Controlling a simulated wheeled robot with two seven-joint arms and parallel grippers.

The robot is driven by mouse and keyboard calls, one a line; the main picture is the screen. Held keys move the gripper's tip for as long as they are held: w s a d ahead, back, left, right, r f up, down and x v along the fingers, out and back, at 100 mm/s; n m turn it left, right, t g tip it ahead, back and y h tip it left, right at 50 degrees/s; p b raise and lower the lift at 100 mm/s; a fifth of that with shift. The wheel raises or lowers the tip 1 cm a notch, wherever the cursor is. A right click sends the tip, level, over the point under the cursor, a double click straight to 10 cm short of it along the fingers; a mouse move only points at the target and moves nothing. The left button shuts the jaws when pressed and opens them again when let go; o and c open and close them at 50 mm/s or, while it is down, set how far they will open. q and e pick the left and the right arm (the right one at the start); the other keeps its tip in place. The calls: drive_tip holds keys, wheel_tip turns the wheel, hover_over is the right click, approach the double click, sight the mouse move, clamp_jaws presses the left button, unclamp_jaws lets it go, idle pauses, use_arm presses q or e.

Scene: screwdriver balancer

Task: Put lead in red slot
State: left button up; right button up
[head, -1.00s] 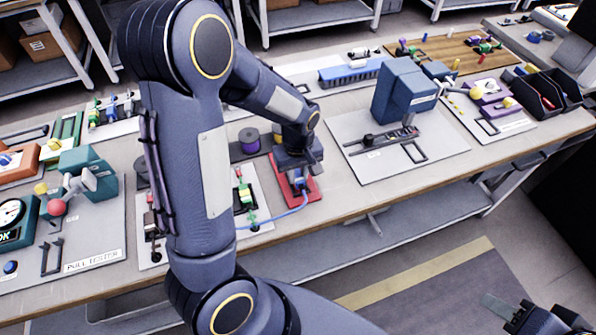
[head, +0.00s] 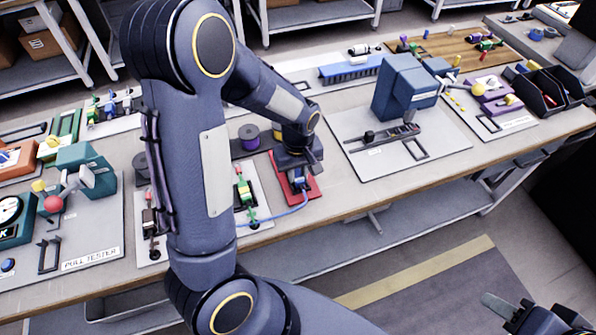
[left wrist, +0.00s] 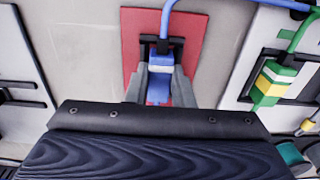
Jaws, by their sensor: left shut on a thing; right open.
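The blue lead (head: 280,215) runs from my left gripper to the board with the green and yellow parts. My left gripper (head: 301,184) is low over the red plate (head: 314,187) and shut on the lead's blue end (left wrist: 160,67). In the left wrist view, that end sits between the two grey fingers, in front of a dark holder (left wrist: 149,42) on the red plate (left wrist: 190,30). The fingers hide part of the holder, so I cannot tell whether the end is fully seated. My right gripper (head: 507,309) is open and empty at the lower right.
The board with green and yellow parts (head: 257,191) lies left of the red plate. A purple spool (head: 249,138) stands behind. A grey board with a blue machine (head: 402,90) is to the right. The pull tester (head: 85,230) is at the left. Bare table lies right of the red plate.

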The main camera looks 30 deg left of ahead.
idle(0.4)
use_arm(q)
drive_tip(key=o, duration=1)
drive_tip(key=shift+r, duration=0.1)
wheel_tip(320, 180, up, 6)
drive_tip(key=shift+r, duration=0.8)
